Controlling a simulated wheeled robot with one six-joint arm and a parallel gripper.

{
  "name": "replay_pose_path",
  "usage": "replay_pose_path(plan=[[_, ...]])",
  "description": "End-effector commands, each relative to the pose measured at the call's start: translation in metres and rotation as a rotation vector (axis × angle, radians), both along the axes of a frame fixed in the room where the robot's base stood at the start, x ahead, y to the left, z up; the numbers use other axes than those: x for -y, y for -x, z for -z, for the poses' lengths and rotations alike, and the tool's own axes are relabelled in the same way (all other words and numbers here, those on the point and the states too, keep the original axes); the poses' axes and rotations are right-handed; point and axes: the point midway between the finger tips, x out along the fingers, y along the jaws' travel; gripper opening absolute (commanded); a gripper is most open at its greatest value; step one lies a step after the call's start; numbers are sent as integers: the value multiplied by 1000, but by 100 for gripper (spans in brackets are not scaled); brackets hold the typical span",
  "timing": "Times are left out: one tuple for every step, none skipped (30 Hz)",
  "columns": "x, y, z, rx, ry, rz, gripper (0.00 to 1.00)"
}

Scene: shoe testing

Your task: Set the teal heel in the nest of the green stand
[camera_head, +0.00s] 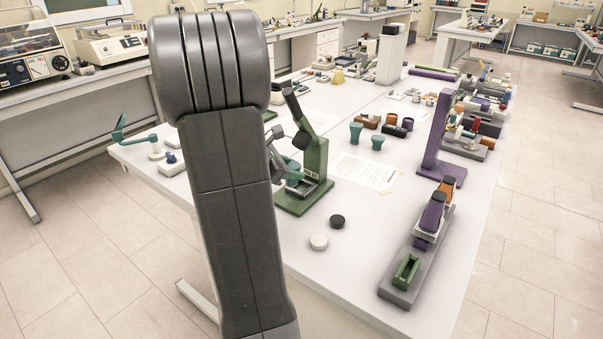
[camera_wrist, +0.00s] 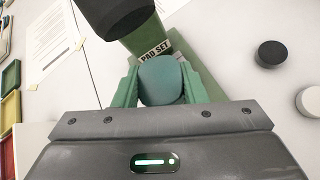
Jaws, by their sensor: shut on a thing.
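The teal heel (camera_wrist: 161,82) sits between the two green fingers of my gripper (camera_wrist: 160,66) in the wrist view, and the fingers are shut on it. The green stand (camera_head: 316,158) rises from a green base on the table, and its label reads PAD SET. In the head view my gripper is low at the stand's left side, over its base, partly hidden by my arm. The wrist view shows the stand (camera_wrist: 184,50) just beyond the heel. The nest is mostly hidden by the heel and fingers, so I cannot tell whether the heel touches it.
A black cylindrical head (camera_wrist: 112,14) is close beyond my fingers. A black disc (camera_head: 337,221) and a white disc (camera_head: 319,242) lie near the stand. Two other teal pieces (camera_head: 356,133) stand behind it. A purple stand (camera_head: 437,145) is to the right.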

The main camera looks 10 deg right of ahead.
Motion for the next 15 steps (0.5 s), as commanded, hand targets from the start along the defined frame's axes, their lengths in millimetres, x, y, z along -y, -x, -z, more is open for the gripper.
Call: replay_pose_path(plan=[[9,-4,0,-1,0,5,12],[13,-7,-1,1,0,4,12],[16,-9,-1,0,0,3,12],[18,-11,-1,1,0,2,12],[20,-12,-1,1,0,2,12],[22,-13,0,1,0,2,12],[23,-14,0,1,-1,2,12],[25,-15,0,1,-1,2,12],[29,-17,0,1,-1,2,12],[33,-19,0,0,-1,3,12],[33,-19,6,-3,1,1,12],[32,-18,14,-5,1,0,12],[32,-18,20,-5,1,0,12],[32,-18,24,-6,1,-1,12],[32,-18,29,-4,0,0,12]])
